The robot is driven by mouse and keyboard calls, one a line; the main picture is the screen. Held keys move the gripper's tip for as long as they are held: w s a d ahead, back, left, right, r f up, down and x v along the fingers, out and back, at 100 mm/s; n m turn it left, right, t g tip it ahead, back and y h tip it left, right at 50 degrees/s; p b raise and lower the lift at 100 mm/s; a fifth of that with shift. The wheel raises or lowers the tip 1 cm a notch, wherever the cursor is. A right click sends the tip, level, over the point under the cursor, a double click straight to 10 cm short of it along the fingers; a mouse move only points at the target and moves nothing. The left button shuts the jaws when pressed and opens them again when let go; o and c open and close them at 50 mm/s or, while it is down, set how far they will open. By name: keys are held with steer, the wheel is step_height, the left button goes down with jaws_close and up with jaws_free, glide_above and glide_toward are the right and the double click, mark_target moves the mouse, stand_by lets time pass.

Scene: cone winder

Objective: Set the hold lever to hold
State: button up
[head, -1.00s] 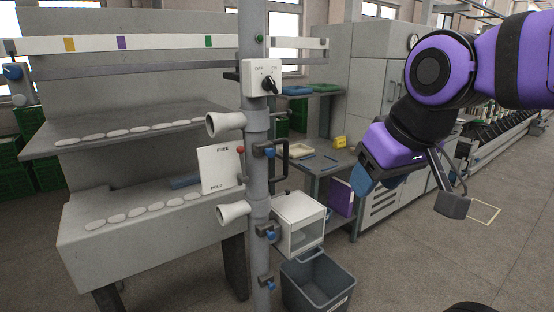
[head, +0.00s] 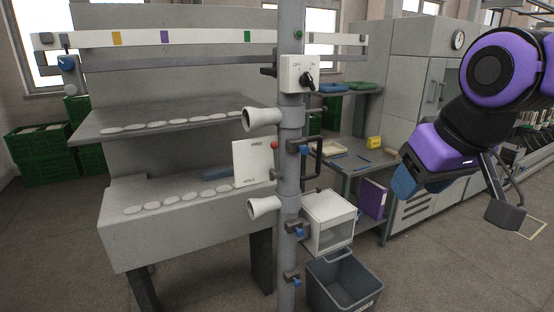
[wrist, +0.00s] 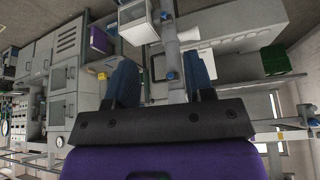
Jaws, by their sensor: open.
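The hold lever's white plate (head: 253,165) is on the grey post, with small lettering at its top and lower part. The lever's red knob (head: 275,145) shows at the plate's upper right edge, level with the upper lettering, which reads FREE in the earlier view. The lever's arm is hard to make out. My gripper (head: 404,180) is well to the right of the plate, apart from it, and touches nothing. In the wrist view its two blue fingers (wrist: 160,82) stand apart with nothing between them.
The grey post (head: 289,180) carries an OFF/ON switch box (head: 300,72), two white cones (head: 262,118) and several blue-knobbed clamps. A white box (head: 328,222) and a grey bin (head: 344,283) stand right of the post. Floor shows at the lower right.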

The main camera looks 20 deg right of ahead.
stand_by(0.3)
steer(key=shift+c, duration=0.9)
steer(key=w+d+f+n+t, duration=0.2)
steer(key=w+t, duration=0.4)
steer(key=w, duration=2.1)
steer(key=n+t+y, duration=0.2)
steer(key=t+y, duration=0.1)
glide_toward(276, 152)
steer(key=s+d+r, duration=0.4)
steer(key=s+d, duration=0.1)
steer(key=w+a+f+n+t+y, duration=0.25)
steer(key=w+f+y, duration=0.2)
steer(key=f, duration=0.25)
steer(key=shift+m+h, duration=0.25)
steer(key=shift+m, duration=0.2)
steer(key=x, duration=1.1)
steer(key=shift+w+a+f, duration=0.15)
steer(key=shift+w, duration=0.1)
jaws_close()
